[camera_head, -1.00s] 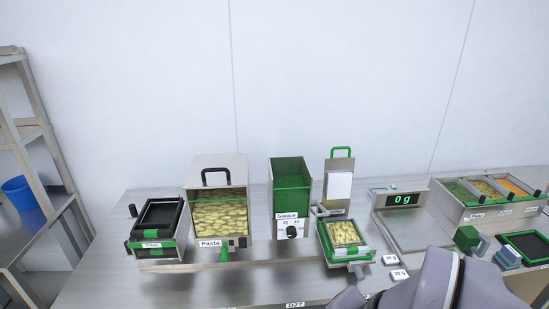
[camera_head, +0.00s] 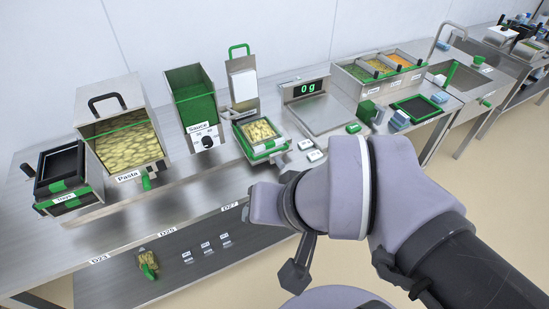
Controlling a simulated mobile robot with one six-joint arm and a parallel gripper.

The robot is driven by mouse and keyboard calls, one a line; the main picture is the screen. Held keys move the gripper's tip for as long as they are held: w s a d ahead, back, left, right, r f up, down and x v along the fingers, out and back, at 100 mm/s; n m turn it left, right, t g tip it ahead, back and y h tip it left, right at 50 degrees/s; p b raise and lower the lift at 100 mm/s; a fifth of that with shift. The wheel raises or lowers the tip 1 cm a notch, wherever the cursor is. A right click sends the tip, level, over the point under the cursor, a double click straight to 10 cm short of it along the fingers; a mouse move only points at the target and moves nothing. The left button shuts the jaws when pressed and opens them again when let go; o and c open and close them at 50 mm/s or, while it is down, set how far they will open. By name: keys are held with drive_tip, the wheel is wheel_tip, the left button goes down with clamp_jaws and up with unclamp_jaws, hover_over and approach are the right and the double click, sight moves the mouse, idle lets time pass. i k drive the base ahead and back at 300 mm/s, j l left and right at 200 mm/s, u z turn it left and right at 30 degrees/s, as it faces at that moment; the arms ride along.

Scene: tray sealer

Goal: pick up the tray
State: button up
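A tray filled with pale yellow pasta (camera_head: 259,132) sits in the green-edged holder of the tray sealer (camera_head: 243,88), at the middle of the bench. A stack of black trays (camera_head: 62,162) stands in a holder labelled "Trays" at the far left. My arm reaches in from the lower right, in front of the bench. What looks like my gripper (camera_head: 297,274) is a dark part pointing down, below and in front of the pasta tray and apart from it. Its fingers cannot be told apart, and I see nothing held in it.
A pasta bin (camera_head: 127,147) and a green sauce dispenser (camera_head: 191,100) stand left of the sealer. A scale (camera_head: 318,114) reading 0 g and small labelled blocks (camera_head: 314,155) are to its right. Ingredient bins (camera_head: 380,72) stand farther right. A lower shelf (camera_head: 190,277) runs under the bench.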

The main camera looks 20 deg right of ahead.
sight(259, 132)
drive_tip(key=i+l+u, duration=0.3)
drive_tip(key=i, duration=0.25)
drive_tip(key=i+l+u, duration=0.3)
drive_tip(key=i, duration=0.2)
